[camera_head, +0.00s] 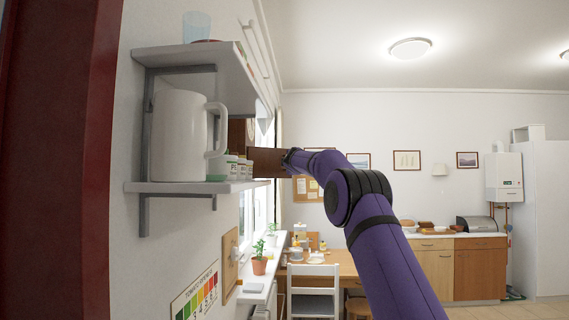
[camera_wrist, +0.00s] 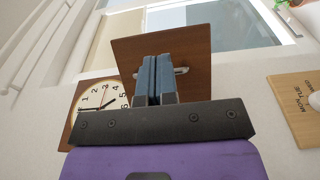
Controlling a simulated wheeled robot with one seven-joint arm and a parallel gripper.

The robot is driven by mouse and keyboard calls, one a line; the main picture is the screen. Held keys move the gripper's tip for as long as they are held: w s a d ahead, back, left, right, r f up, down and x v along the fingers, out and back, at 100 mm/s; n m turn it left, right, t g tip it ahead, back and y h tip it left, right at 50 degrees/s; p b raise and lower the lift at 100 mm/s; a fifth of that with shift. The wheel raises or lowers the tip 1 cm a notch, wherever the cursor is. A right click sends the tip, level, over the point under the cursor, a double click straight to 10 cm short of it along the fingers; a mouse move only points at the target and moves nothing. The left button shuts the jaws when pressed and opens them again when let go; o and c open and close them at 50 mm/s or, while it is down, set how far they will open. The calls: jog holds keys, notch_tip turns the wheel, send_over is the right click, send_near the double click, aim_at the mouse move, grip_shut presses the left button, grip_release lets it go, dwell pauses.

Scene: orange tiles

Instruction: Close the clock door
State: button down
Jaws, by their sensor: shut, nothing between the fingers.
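The clock shows in the wrist view as a brown wooden case with a pale round face (camera_wrist: 98,97), left of my fingers. Its brown door (camera_wrist: 190,42) stands open, swung out from the case, with a small metal handle (camera_wrist: 181,70) on it. In the head view the door (camera_head: 266,162) sticks out from the wall beyond the shelf. My gripper (camera_wrist: 157,62) is shut and empty, its fingers in front of the door and over part of the handle. Whether they touch the door I cannot tell. In the head view my gripper (camera_head: 289,160) is at the door's right edge.
A wall shelf (camera_head: 166,188) holds a large white mug (camera_head: 180,135) and small jars (camera_head: 232,168), partly hiding the clock. A wooden board (camera_wrist: 298,104) hangs to the right in the wrist view. A potted plant (camera_head: 260,262) stands on the sill below. The room to the right is open.

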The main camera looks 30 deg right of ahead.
jog(key=shift+w+d+n+t+y, duration=0.15)
jog(key=shift+w+n+y, duration=0.2)
jog(key=shift+w, duration=0.5)
jog(key=shift+w+d+n+t+y, duration=0.2)
jog(key=shift+w+y, duration=0.25)
jog(key=shift+w, duration=0.35)
jog(key=shift+w+d+n+t+y, duration=0.15)
jog(key=shift+w+n+y, duration=0.2)
jog(key=shift+w, duration=0.75)
jog(key=shift+s, duration=0.1)
